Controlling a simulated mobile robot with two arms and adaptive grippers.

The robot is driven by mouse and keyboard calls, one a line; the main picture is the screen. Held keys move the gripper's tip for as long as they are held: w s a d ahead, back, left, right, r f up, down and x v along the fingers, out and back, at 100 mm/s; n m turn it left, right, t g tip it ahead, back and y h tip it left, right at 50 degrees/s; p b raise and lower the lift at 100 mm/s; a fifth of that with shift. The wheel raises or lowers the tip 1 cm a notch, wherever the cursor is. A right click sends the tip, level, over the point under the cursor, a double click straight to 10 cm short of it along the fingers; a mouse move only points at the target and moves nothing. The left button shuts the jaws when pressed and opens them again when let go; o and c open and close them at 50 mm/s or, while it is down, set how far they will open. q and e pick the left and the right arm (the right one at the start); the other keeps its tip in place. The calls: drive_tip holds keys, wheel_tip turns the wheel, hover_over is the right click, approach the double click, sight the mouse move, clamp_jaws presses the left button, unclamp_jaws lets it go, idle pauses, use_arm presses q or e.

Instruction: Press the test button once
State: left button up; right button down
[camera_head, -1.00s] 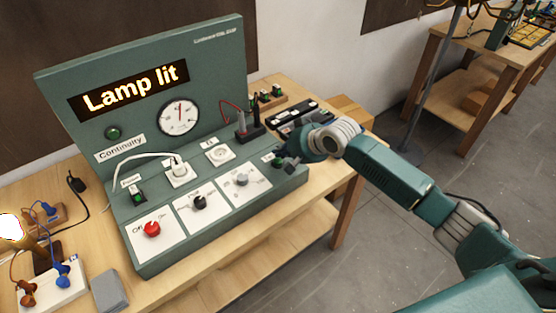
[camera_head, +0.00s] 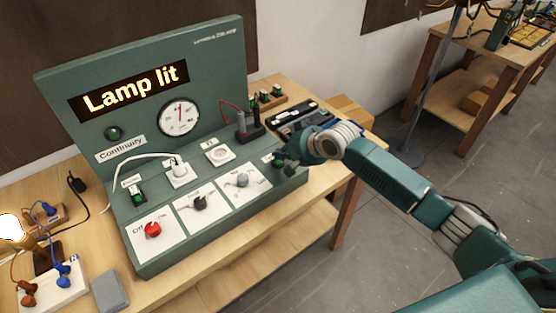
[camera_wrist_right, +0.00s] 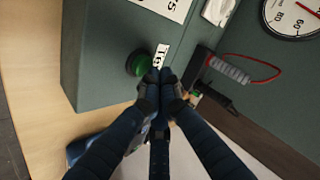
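The test button is a green round button (camera_wrist_right: 138,64) on the console's sloped green panel, beside a small white label (camera_wrist_right: 160,56) partly covered by my fingers. In the head view the button is mostly hidden behind my right gripper (camera_head: 284,161). In the wrist view the right gripper's fingertips (camera_wrist_right: 158,77) are drawn together, empty, right beside the button and label. I cannot tell whether they touch the panel or button. The console (camera_head: 222,85) display reads "Lamp lit". My left gripper is not in view.
A dark block with a red lead (camera_head: 249,128) stands behind the button. A black tray (camera_head: 300,113) lies at right. A glowing lamp (camera_head: 12,228) is at far left.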

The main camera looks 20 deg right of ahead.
sight(280, 161)
drive_tip(key=shift+f, duration=0.45)
idle(0.8)
drive_tip(key=shift+r+p, duration=0.85)
drive_tip(key=shift+p, duration=0.1)
wheel_tip(280, 161, up, 3)
drive_tip(key=p, duration=0.3)
drive_tip(key=shift+r+p, duration=0.55)
drive_tip(key=shift+r, duration=0.5)
